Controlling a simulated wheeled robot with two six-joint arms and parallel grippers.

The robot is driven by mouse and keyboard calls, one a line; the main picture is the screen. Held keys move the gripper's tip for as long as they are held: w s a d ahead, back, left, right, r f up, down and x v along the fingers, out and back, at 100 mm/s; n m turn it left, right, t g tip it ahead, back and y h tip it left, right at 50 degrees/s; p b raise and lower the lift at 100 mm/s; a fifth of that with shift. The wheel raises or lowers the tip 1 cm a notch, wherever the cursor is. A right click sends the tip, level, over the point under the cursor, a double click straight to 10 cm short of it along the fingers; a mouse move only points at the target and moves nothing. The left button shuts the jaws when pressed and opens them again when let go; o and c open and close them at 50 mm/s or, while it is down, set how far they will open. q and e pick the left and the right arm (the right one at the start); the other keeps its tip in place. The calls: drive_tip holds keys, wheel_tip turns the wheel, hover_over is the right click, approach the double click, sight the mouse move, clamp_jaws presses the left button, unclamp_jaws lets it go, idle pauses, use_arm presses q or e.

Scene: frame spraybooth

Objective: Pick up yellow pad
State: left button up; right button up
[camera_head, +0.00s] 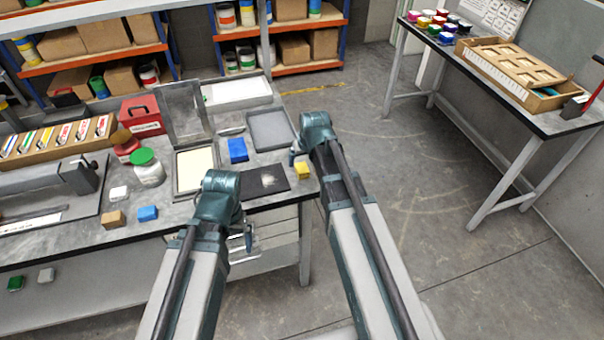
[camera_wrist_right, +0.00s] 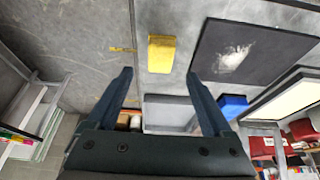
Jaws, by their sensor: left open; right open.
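The yellow pad (camera_head: 302,171) is a small block at the right end of the workbench, beside a black mat (camera_head: 264,180) with a pale smudge. My right gripper (camera_head: 294,154) is at the bench's right end, close to the yellow pad and partly hidden by its arm. In the right wrist view my right gripper (camera_wrist_right: 160,76) is open and empty, with the yellow pad (camera_wrist_right: 161,54) beyond its fingertips, roughly centred between them. My left gripper (camera_head: 248,236) is open, low by the bench's front edge and partly hidden by its wrist.
A blue block (camera_head: 238,150), a grey tray (camera_head: 271,131) and a cream-filled tray (camera_head: 195,169) lie near the black mat. A green-lidded jar (camera_head: 147,168) stands further left. A second table (camera_head: 540,122) stands right, with open floor (camera_head: 420,210) between.

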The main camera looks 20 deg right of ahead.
sight(302, 168)
drive_tip(key=shift+s+b+x, duration=0.2)
drive_tip(key=shift+b+x, duration=1.1)
drive_tip(key=shift+x, duration=0.05)
drive_tip(key=shift+s+b+x, duration=0.2)
drive_tip(key=shift+b+x, duration=1.1)
drive_tip(key=shift+x, duration=0.05)
drive_tip(key=shift+c, duration=0.3)
clamp_jaws()
drive_tip(key=shift+r, duration=0.15)
